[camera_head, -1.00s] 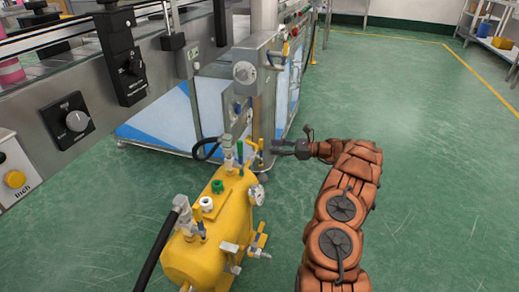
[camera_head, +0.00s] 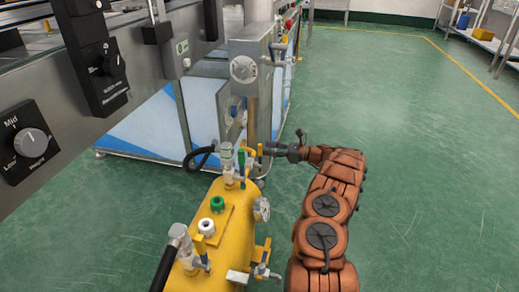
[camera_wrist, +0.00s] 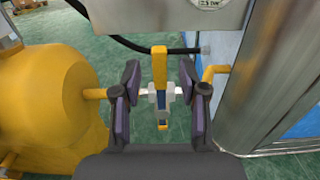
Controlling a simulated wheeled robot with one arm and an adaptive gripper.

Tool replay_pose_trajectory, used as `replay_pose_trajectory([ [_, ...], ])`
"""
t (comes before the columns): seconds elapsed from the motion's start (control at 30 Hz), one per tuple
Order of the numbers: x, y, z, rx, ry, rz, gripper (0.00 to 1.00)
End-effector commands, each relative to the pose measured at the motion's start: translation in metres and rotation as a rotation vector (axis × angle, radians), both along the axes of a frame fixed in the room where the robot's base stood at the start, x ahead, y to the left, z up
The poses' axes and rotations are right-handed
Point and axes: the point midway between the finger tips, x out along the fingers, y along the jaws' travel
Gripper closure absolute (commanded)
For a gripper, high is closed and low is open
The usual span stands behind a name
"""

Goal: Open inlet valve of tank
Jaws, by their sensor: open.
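The yellow tank (camera_head: 228,205) stands on the floor left of my arm; its rounded end also fills the left of the wrist view (camera_wrist: 45,95). Beyond its far end is a small valve with an upright yellow handle (camera_head: 260,152). In the wrist view this handle (camera_wrist: 159,66) stands between my fingers, with a pale valve body behind it and yellow pipe on both sides. My gripper (camera_wrist: 159,82) is open, one finger on each side of the handle, with visible gaps. In the head view my gripper (camera_head: 273,151) reaches the handle from the right.
A grey metal machine box (camera_head: 245,62) and its post stand just behind the valve, close to my gripper. A black hose (camera_head: 200,157) bends near the tank's far end. Other valves and a round gauge (camera_head: 262,209) stick out from the tank. Green floor to the right is clear.

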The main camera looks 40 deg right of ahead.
Motion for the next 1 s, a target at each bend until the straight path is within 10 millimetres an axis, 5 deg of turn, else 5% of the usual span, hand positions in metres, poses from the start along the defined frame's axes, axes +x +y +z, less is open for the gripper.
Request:
replay_pose_trajectory([
  [0.3,0.029,0.026,-0.001,0.0,-0.001,0.0,0.57],
  [0.6,0.031,0.028,0.0,-0.001,-0.001,-0.002,0.58],
  [1.0,0.031,0.028,0.0,-0.001,-0.001,-0.001,1.0],
])
